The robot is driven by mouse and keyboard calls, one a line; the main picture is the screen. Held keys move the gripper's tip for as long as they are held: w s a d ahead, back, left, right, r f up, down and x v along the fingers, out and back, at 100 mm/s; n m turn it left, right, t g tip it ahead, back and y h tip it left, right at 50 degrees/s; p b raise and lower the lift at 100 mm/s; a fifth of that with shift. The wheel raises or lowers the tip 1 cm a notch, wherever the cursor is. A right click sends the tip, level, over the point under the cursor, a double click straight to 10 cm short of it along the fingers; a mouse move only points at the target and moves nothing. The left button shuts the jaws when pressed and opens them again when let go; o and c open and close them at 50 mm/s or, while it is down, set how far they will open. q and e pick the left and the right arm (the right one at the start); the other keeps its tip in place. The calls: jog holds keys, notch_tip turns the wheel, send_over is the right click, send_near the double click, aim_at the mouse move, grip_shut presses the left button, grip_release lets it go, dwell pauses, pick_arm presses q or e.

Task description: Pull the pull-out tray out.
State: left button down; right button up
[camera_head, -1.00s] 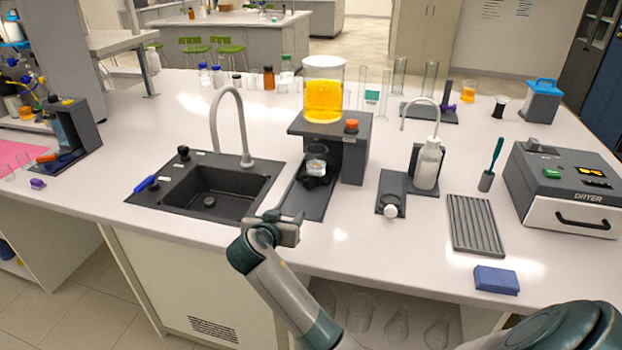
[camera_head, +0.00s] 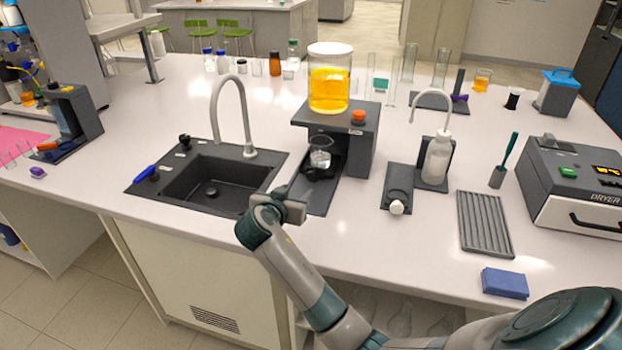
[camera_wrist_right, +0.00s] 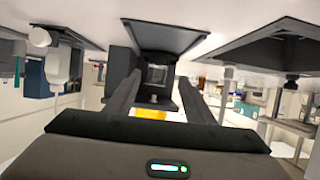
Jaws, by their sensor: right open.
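The dark rig (camera_head: 362,155) stands on the bench. Its pull-out tray (camera_head: 318,174), with a rounded dark front, sits low in the rig's opening. A small clear beaker (camera_head: 320,154) with clear liquid stands on it. A flat dark base plate (camera_head: 318,202) reaches forward below the tray. My right gripper (camera_head: 297,200) is in front of the rig, over the plate's left front part, and does not appear to touch the tray. In the right wrist view, its two fingers (camera_wrist_right: 157,85) are apart and point toward the rig's opening, with nothing held. My left gripper is out of view.
A large beaker of yellow liquid (camera_head: 329,88) stands on top of the rig. The sink (camera_head: 212,182) with its tall tap (camera_head: 247,130) is close on the left. A small dark stand with a white knob (camera_head: 397,190) and a wash bottle (camera_head: 437,158) are on the right.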

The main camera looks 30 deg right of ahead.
aim_at(312, 178)
jog(key=p+x, duration=0.4)
jog(key=x, duration=1)
jog(key=shift+w+d+f, duration=0.15)
jog(key=shift+w+d, duration=0.1)
jog(key=shift+d, duration=0.05)
jog(key=shift+x, duration=0.8)
jog(key=shift+f, duration=0.1)
jog(key=shift+s+a, duration=0.1)
grip_shut()
